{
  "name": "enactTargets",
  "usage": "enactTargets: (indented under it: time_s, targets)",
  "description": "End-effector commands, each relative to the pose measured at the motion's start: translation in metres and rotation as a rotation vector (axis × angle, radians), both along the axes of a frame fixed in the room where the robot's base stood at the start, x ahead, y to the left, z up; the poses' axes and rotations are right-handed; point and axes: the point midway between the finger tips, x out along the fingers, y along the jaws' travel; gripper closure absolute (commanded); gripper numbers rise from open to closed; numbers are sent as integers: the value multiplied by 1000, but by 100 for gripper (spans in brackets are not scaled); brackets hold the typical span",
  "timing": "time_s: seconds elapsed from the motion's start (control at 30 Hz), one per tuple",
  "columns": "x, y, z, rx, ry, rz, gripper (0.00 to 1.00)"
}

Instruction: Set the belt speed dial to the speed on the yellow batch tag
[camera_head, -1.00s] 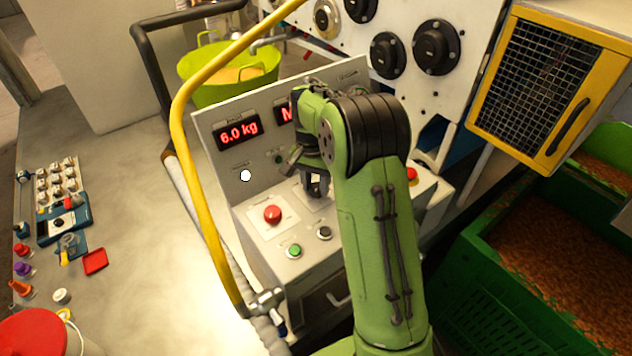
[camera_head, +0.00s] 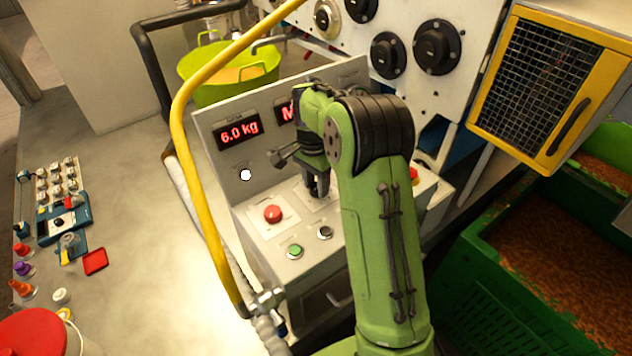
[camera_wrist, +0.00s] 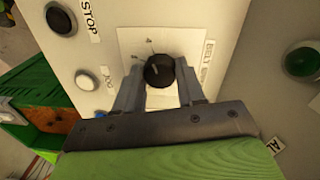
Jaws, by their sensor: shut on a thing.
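The belt speed dial is a black round knob (camera_wrist: 159,71) on a white plate (camera_wrist: 133,42), with small marks around it and lettering reading "BELT" beside it. My gripper (camera_wrist: 160,88) has a finger on each side of the knob and is shut on it. In the head view my gripper (camera_head: 318,188) points down at the top of the control box, and the knob is hidden behind it. I cannot read the dial's setting surely. No yellow batch tag can be made out in these views.
The control box (camera_head: 268,245) carries a red button (camera_head: 272,214), a green button (camera_head: 295,251) and a black button (camera_head: 325,232). A display (camera_head: 238,132) reads 6.0 kg. A yellow rail (camera_head: 193,180) curves along the left. Green crates (camera_head: 480,290) stand at right.

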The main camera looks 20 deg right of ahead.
Motion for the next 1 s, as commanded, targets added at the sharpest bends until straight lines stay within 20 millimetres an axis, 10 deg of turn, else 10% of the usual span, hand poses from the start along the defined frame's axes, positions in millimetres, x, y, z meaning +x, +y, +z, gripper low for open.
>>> enactTargets:
  time_s: [0.1, 0.13, 0.3, 0.67, 1.0]
  targets:
    - [1, -1, 1, -2, -4, -3, 92]
    - [1, -1, 1, -2, -4, -2, 58]
    - [0, 0, 1, -1, -3, -1, 36]
    - [2, 0, 14, -2, -4, 1, 36]
    - [8, 3, 109, -3, -6, 1, 36]
